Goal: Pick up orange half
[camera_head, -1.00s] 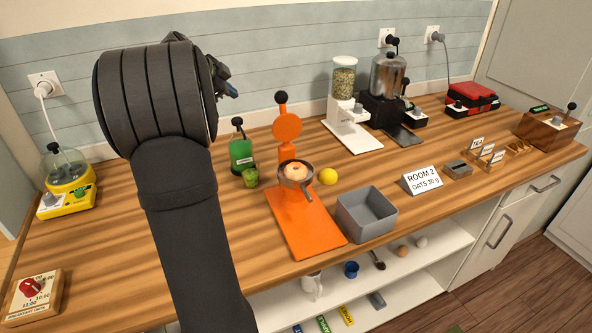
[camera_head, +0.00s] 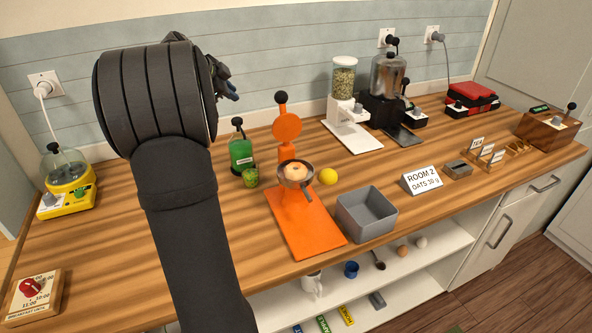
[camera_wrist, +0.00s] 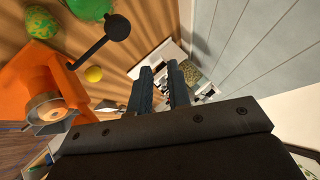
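A pale orange, rounded piece (camera_head: 295,171) sits in the metal bowl of an orange juicer (camera_head: 303,222) on the counter; it may be the orange half or the juicer's cone, I cannot tell which. It also shows in the wrist view (camera_wrist: 45,104) at the left. My gripper (camera_head: 230,90) is up near the back wall, to the left of the juicer and above the counter. In the wrist view its two dark fingers (camera_wrist: 160,70) stand apart with nothing between them. My arm hides part of the counter at the left.
A yellow ball (camera_head: 328,176) lies right of the juicer bowl. A grey bin (camera_head: 367,226) is at the right. The juicer's black-knobbed lever (camera_head: 281,97) stands upright.

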